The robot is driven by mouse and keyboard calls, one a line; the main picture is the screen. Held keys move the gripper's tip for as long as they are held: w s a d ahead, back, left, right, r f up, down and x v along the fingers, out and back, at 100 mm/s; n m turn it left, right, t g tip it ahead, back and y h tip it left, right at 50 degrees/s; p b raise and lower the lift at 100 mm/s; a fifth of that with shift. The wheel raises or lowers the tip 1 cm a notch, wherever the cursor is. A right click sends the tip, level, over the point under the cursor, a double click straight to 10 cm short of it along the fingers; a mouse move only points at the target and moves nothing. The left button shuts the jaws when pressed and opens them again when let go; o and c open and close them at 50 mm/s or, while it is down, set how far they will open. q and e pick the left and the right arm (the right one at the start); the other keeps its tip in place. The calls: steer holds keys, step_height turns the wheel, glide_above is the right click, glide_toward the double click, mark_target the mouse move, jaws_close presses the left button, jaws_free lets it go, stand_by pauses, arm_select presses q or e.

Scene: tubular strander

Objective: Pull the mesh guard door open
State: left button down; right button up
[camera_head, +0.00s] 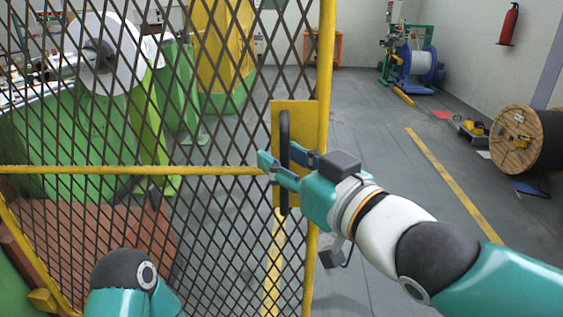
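The mesh guard door (225,215) is a dark diamond mesh in a yellow frame and fills the left and middle of the head view. A yellow plate (305,112) near its right edge bears a black upright bar handle (284,125). My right gripper (281,162) reaches in from the right at the handle's middle. Its teal-tipped fingers lie on either side of the bar and appear closed on it. The handle hides part of the far finger. My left arm shows at the bottom left, but its gripper is not visible.
Green and yellow machinery (60,140) stands behind the mesh. Grey floor (370,160) is clear to the right of the door, with a yellow line (450,180). A wooden cable drum (525,140) and a blue reel stand (418,65) are farther right.

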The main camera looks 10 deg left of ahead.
steer(key=v, duration=1.2)
steer(key=shift+f, duration=0.1)
steer(key=w+d+f+m+g+h, duration=0.1)
steer(key=w+f+m+h, duration=0.1)
steer(key=w+f, duration=0.5)
steer(key=w+d+f+m+g+h, duration=0.1)
steer(key=w+d+f+m+h, duration=0.15)
steer(key=f, duration=0.85)
steer(key=w+d+f+m+g+h, duration=0.1)
steer(key=d+f+m+g+h, duration=0.2)
steer(key=f, duration=1.6)
steer(key=s+d+f+m+g+h, duration=0.1)
steer(key=s+d+f+m+g, duration=0.15)
steer(key=s+f, duration=0.85)
steer(key=s+d+f+m+g+h, duration=0.1)
steer(key=s+d+f+m+g, duration=0.2)
steer(key=s+f, duration=0.85)
steer(key=w+r+p, duration=0.1)
steer(key=r+p, duration=0.7)
steer(key=p, duration=0.1)
steer(key=w+r+n+p, duration=0.1)
steer(key=w+r+p, duration=0.1)
steer(key=r+p, duration=0.6)
steer(key=shift+w+g+p, duration=0.3)
steer(key=shift+g+p, duration=0.15)
steer(key=shift+p, duration=0.8)
